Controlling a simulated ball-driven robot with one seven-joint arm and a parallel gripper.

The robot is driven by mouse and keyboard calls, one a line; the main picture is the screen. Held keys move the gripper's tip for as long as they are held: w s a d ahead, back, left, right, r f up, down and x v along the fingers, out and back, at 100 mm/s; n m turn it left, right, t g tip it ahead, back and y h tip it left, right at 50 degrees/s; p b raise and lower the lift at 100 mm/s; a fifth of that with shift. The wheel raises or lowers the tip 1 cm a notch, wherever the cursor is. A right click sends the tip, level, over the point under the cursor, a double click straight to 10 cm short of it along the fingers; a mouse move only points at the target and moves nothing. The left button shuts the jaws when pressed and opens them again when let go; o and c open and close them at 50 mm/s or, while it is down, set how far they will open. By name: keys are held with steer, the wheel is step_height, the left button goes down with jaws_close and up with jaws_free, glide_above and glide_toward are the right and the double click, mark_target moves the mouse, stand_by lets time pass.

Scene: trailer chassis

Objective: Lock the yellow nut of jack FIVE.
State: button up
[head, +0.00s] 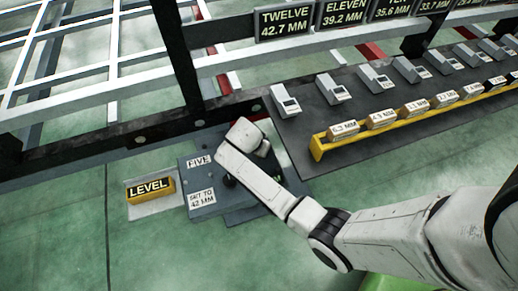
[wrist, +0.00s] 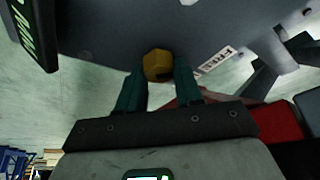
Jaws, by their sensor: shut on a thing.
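The yellow nut (wrist: 158,63) shows in the wrist view, under a dark grey jack body. My gripper (wrist: 159,79) has its two teal fingers on either side of the nut and is shut on it. In the head view, jack FIVE's grey base (head: 232,207) bears a FIVE label (head: 199,161) and a SET TO 42 MM label (head: 202,198). My arm lies over the jack there and hides the nut and my fingers. A white label (wrist: 215,60), with lettering hard to read, is right of the nut in the wrist view.
A yellow LEVEL block (head: 150,188) sits on a pale plate left of the jack. A dark bench (head: 335,118) at the right holds several grey devices, with a yellow rack (head: 318,148) of labelled blocks along its front. The trailer frame (head: 75,138) runs behind. Green floor lies clear in front.

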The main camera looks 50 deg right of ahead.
steer(key=m+g, duration=0.1)
steer(key=m, duration=0.2)
steer(key=shift+w+m, duration=0.15)
steer(key=shift+m, duration=0.15)
steer(key=m, duration=0.2)
steer(key=m+g, duration=0.1)
steer(key=shift+w+m+g+y, duration=0.1)
steer(key=shift+m+g+y, duration=0.2)
steer(key=shift+m, duration=0.1)
steer(key=m, duration=0.2)
steer(key=m+g+y, duration=0.1)
steer(key=m, duration=0.2)
steer(key=shift+d+g+b, duration=0.1)
steer(key=shift+g+b, duration=0.2)
steer(key=shift+m, duration=0.3)
steer(key=o, duration=1)
steer(key=shift+o, duration=0.2)
